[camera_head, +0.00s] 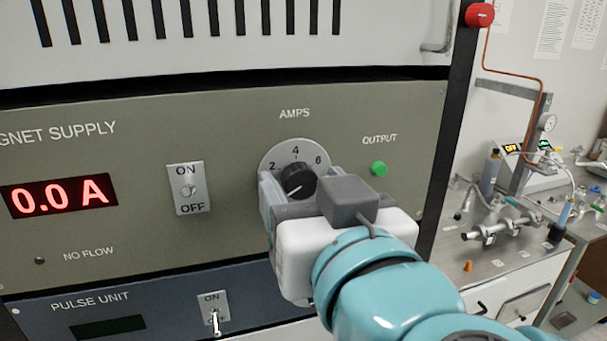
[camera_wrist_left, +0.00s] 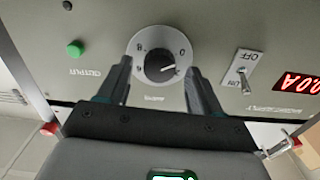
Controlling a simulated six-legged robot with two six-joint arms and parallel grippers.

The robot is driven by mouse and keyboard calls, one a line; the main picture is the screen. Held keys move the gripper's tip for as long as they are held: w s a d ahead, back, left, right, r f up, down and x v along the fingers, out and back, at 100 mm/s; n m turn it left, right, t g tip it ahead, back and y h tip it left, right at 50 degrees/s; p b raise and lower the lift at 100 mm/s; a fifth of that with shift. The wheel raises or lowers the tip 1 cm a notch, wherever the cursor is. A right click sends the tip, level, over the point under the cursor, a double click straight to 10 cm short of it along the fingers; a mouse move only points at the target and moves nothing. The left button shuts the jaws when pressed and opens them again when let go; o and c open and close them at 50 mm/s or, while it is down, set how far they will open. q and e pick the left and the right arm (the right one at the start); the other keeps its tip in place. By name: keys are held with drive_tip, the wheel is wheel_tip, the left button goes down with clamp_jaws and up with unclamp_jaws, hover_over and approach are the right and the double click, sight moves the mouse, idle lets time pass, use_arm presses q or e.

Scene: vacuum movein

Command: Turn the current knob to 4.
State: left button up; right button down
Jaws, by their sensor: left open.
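The black current knob (camera_head: 299,181) sits on a silver dial under the AMPS label, with 2, 4 and 6 readable in the head view. The knob also shows upside down in the left wrist view (camera_wrist_left: 160,67). Its white pointer line points to the lower left in the head view, away from the 4 at the top. My left gripper (camera_head: 297,187) is open at the dial, one finger on each side of the knob; the fingers look apart from it in the left wrist view. The gripper body hides the dial's lower right. My right gripper is not in view.
The red display (camera_head: 60,196) reads 0.0 A. An ON/OFF switch (camera_head: 188,189) is left of the dial, and a green OUTPUT button (camera_head: 379,168) is right of it. The pulse unit (camera_head: 110,310) is below. A lab bench (camera_head: 505,255) stands at the right.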

use_arm(q)
drive_tip(key=shift+w, duration=0.3)
drive_tip(key=shift+s, duration=0.2)
drive_tip(key=c, duration=1.1)
drive_tip(key=shift+o, duration=0.2)
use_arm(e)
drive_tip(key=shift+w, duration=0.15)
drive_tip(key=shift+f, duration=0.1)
